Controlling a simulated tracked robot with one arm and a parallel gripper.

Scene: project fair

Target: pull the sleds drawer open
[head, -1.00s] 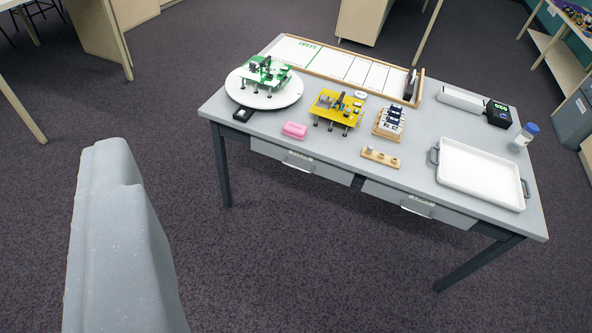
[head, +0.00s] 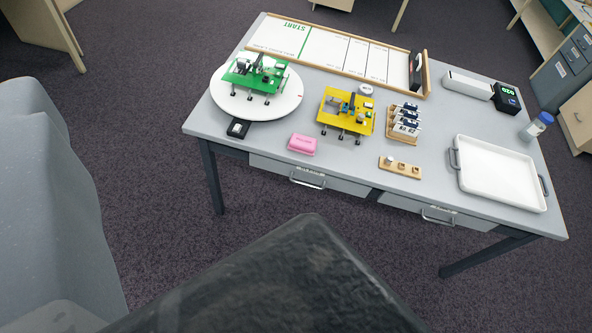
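A grey table (head: 400,194) carries two drawers under its front edge. The left drawer (head: 340,185) and the right drawer (head: 470,220) both look shut. Each has a metal bar handle, the left handle (head: 307,181) and the right handle (head: 437,217), with a small label above it. The labels are too small to read, so I cannot tell which drawer is the sleds one. Parts of my arm fill the left side and bottom middle of the view, apart from the drawers. No gripper fingertips can be made out.
On the table stand a white turntable (head: 290,108) with a green sled-like model, a yellow model (head: 345,118), a pink block (head: 302,144), a white tray (head: 500,175) and a wooden-framed track (head: 330,50). The carpet before the drawers looks clear.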

